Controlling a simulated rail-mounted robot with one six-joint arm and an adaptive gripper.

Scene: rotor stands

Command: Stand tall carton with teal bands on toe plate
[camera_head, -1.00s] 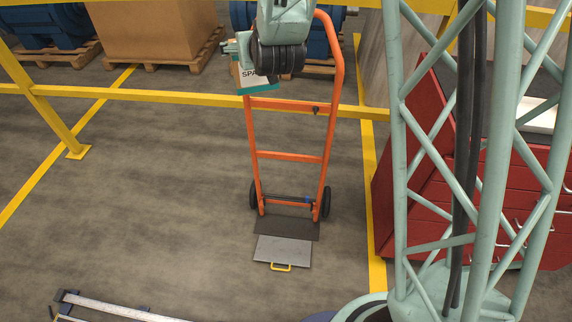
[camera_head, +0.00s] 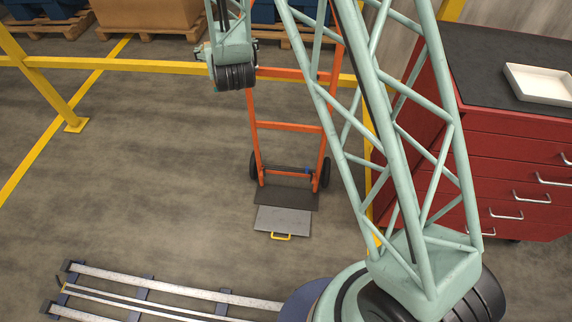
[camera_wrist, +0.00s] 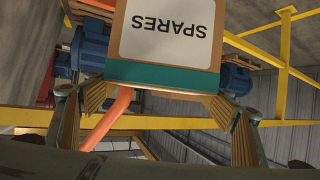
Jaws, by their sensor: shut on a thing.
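The tall carton (camera_wrist: 160,74) has a teal band along its edge and a white label reading SPARES, upside down in the wrist view. My gripper (camera_wrist: 158,103) is shut on it, with ribbed fingers on its left and right sides. In the head view my wrist hides nearly all of the carton, beside the upper left of an orange hand truck (camera_head: 290,127). The dark toe plate (camera_head: 287,199) lies low at the foot of the hand truck, bare and well below my gripper. The far part of the carton is outside the wrist view.
A grey panel with a yellow handle (camera_head: 283,219) lies in front of the toe plate. A yellow railing (camera_head: 130,67) runs behind. A red drawer cabinet (camera_head: 510,165) with a white tray (camera_head: 540,84) stands right. Metal rails (camera_head: 170,285) lie at front left. The left floor is clear.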

